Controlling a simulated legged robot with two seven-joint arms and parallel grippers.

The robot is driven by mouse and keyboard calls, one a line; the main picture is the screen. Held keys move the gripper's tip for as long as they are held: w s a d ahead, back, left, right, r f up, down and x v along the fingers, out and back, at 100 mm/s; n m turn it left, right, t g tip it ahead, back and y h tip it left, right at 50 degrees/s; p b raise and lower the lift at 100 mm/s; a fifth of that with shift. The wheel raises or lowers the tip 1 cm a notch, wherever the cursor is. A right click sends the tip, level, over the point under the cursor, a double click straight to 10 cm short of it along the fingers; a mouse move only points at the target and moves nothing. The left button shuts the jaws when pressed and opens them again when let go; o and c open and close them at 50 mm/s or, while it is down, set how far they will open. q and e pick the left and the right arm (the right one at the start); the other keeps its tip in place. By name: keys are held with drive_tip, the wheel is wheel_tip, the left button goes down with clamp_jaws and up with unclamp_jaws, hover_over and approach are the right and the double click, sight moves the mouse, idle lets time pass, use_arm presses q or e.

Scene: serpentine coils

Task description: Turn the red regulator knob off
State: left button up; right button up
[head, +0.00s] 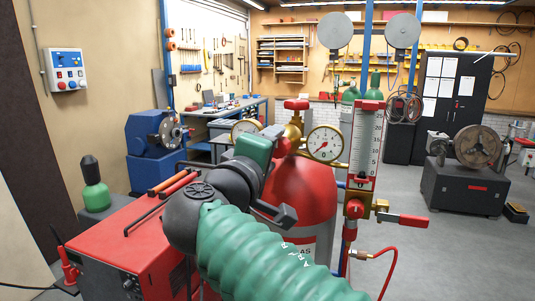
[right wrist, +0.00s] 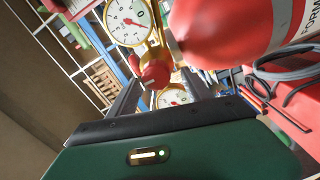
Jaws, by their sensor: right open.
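The red regulator knob (right wrist: 155,72) sits between two round gauges in the right wrist view, just beyond my right gripper's fingers. In the head view the red knob (head: 284,147) shows only in part, behind my gripper. My right gripper (head: 279,175) is open and empty, in front of the red gas cylinder (head: 312,190). Its dark fingers also show in the right wrist view (right wrist: 160,88). I cannot tell whether they touch the knob. Another red knob (head: 296,104) tops the valve. My left gripper is not in view.
The right gauge (head: 325,142) and left gauge (head: 246,128) flank the regulator. A red flowmeter (head: 367,145) with a red-handled valve (head: 400,220) stands to the right. A red machine (head: 120,245) stands at lower left. Open floor lies at right.

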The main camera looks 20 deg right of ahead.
drive_tip(key=b+v, duration=0.2)
drive_tip(key=v, duration=1.5)
drive_tip(key=shift+w+f, duration=0.1)
